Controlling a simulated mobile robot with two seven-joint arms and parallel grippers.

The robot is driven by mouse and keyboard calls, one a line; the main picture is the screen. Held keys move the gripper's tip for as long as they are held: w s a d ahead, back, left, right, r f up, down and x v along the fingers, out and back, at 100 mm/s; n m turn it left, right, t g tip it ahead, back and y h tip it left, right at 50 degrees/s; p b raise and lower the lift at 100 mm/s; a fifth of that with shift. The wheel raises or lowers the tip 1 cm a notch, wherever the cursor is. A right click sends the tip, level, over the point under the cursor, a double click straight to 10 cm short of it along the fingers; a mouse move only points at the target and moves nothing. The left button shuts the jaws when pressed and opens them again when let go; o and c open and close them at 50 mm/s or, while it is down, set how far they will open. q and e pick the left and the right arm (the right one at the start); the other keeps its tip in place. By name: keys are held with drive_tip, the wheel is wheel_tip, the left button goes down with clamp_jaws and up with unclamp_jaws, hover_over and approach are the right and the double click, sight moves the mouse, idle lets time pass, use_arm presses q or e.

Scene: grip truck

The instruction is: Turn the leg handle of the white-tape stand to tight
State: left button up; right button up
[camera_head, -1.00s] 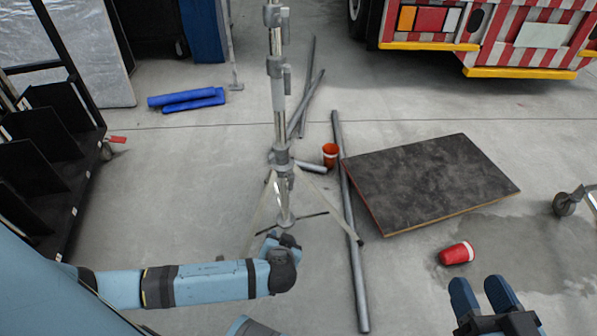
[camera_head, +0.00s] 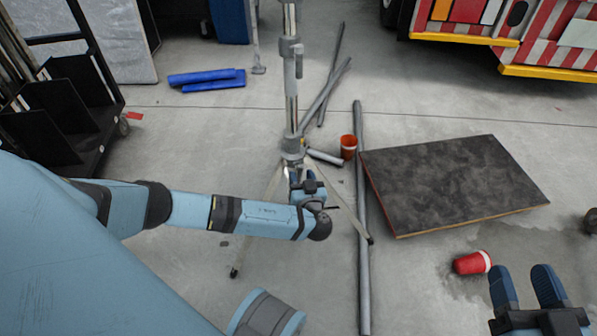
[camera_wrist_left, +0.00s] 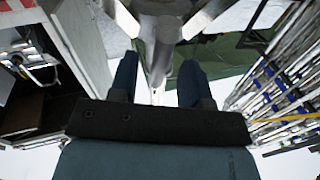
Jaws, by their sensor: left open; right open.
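The metal stand (camera_head: 291,90) stands upright in the middle of the head view, its legs spread on the floor. A collar (camera_head: 293,146) sits where the legs meet the column. My left gripper (camera_head: 302,178) is just below and in front of this collar. In the left wrist view its two blue fingers (camera_wrist_left: 157,82) are open, with grey metal stand parts (camera_wrist_left: 158,45) just beyond and between them. I cannot make out the leg handle or any white tape. My right gripper (camera_head: 528,288) is open and empty at the lower right, away from the stand.
Grey pipes (camera_head: 362,220) lie on the floor right of the stand. A dark board (camera_head: 455,185) lies further right. A black cart (camera_head: 60,115) is at left.

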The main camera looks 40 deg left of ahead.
sight(300, 175)
use_arm(q)
drive_tip(key=b+x, duration=0.1)
drive_tip(key=x, duration=0.2)
drive_tip(key=shift+w+a, duration=0.3)
drive_tip(key=shift+a, duration=0.05)
use_arm(e)
drive_tip(key=shift+w+d+r+n+y, duration=0.2)
drive_tip(key=shift+w+r+n+y, duration=0.1)
drive_tip(key=shift+n, duration=0.3)
use_arm(q)
clamp_jaws()
use_arm(e)
drive_tip(key=shift+f, duration=0.1)
